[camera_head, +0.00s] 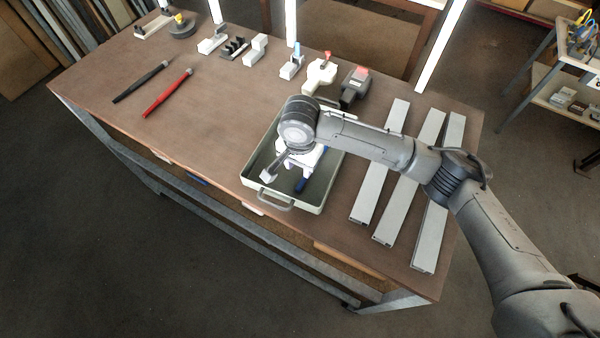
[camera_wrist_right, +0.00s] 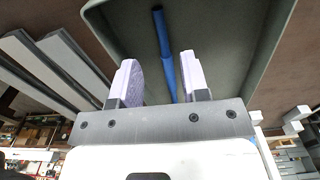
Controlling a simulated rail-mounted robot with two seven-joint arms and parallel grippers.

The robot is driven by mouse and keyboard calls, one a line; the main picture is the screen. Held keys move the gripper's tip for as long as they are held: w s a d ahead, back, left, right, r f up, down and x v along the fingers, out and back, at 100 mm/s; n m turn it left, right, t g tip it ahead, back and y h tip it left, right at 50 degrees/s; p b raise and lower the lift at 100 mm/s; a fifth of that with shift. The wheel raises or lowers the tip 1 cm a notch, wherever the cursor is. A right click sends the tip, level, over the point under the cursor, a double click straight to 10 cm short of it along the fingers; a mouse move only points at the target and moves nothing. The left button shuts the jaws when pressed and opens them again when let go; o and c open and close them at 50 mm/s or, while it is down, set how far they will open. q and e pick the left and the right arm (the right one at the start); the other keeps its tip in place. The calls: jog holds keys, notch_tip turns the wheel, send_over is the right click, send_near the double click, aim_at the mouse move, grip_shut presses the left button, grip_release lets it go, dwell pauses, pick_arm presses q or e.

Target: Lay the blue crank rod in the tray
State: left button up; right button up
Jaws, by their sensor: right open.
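The blue crank rod (camera_head: 301,184) lies in the grey-green tray (camera_head: 316,208), partly hidden under my right arm in the head view. In the right wrist view the rod (camera_wrist_right: 164,40) runs along the floor of the tray (camera_wrist_right: 220,50) and passes between the finger lines. My right gripper (camera_wrist_right: 158,68) is open, with its two pale fingers apart and nothing held between them. In the head view the right gripper (camera_head: 304,168) is over the tray, its fingertips mostly hidden. My left gripper is not in view.
Three long grey profiles (camera_head: 382,162) lie right of the tray. A black tool (camera_head: 141,82) and a red tool (camera_head: 168,93) lie at the left. Several small fixtures, including a grey one with a red top (camera_head: 356,84), line the back edge. The table's middle left is clear.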

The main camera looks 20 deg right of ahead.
jog(key=shift+r, duration=1.3)
